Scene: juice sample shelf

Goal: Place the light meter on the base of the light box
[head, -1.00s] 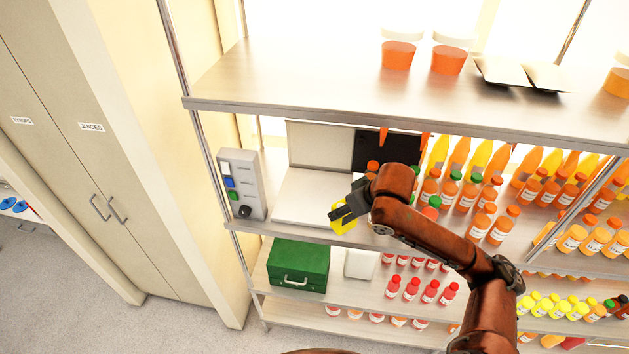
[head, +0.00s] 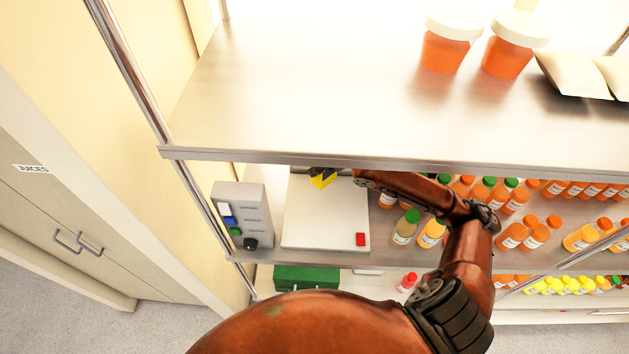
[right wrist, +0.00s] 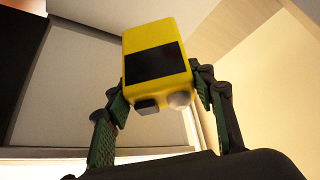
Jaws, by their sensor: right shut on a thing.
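The light meter is a yellow block; it shows in the head view (head: 321,182) and, with a dark screen, in the right wrist view (right wrist: 154,66). My right gripper (right wrist: 157,98) is shut on it, its fingers on either side of the meter's lower end. In the head view the right gripper (head: 325,172) is partly hidden under the upper shelf's edge. The light box's flat white base (head: 318,228) lies on the middle shelf, with a red square at its front right corner. The meter appears over the base's back part; I cannot tell whether they touch. My left gripper is not in view.
A grey control box (head: 240,212) with coloured buttons stands left of the base. Juice bottles (head: 405,228) stand to its right. The upper shelf (head: 330,120) overhangs the back of the base. A green case (head: 305,278) sits on the shelf below. The base's front and middle are clear.

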